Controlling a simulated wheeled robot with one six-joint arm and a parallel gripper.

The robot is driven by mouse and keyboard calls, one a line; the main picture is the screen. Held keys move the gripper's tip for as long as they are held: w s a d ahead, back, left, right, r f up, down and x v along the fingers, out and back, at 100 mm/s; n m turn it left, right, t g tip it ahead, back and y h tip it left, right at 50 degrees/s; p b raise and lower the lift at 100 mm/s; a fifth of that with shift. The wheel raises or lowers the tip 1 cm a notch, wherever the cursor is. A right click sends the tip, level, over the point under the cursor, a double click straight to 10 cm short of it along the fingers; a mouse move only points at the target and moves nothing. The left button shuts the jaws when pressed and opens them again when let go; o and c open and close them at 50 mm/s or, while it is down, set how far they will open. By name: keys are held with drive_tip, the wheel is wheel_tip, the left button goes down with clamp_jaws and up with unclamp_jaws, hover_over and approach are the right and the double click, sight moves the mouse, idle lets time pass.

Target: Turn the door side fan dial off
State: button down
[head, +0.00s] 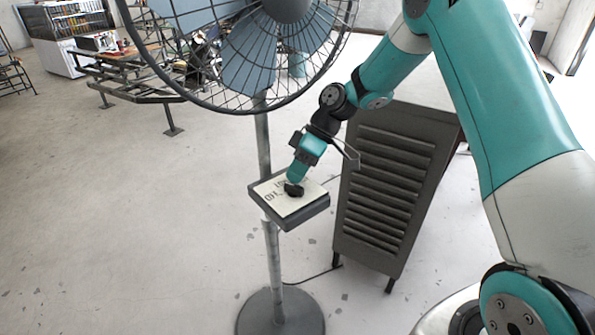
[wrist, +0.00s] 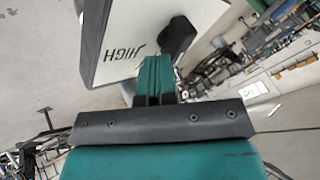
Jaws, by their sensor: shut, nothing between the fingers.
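A grey pedestal fan (head: 264,155) stands in front of me. A control box with a white top face (head: 270,190) is fixed to its pole. A black dial (head: 293,190) sits on that face, and it also shows in the wrist view (wrist: 178,40). The word HIGH (wrist: 125,53) is printed beside the dial in the wrist view. My gripper (head: 294,180) is shut and empty, with its teal fingers over the box, close beside the dial. In the wrist view the fingertips (wrist: 153,58) lie just short of the dial. I cannot tell whether they touch it.
The fan's wire cage (head: 240,106) is above and left of my arm. A dark louvred cabinet (head: 385,180) stands right behind the box. A round base (head: 280,314) and a cable (head: 315,277) are on the floor. Open floor (head: 110,230) lies to the left.

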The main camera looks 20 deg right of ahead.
drive_tip(key=shift+w+a+n+g, duration=0.1)
drive_tip(key=shift+a+n+g, duration=0.25)
drive_tip(key=shift+n+g, duration=0.65)
idle(0.7)
drive_tip(key=shift+a+p, duration=0.15)
drive_tip(key=shift+p, duration=0.2)
idle(0.6)
idle(1.2)
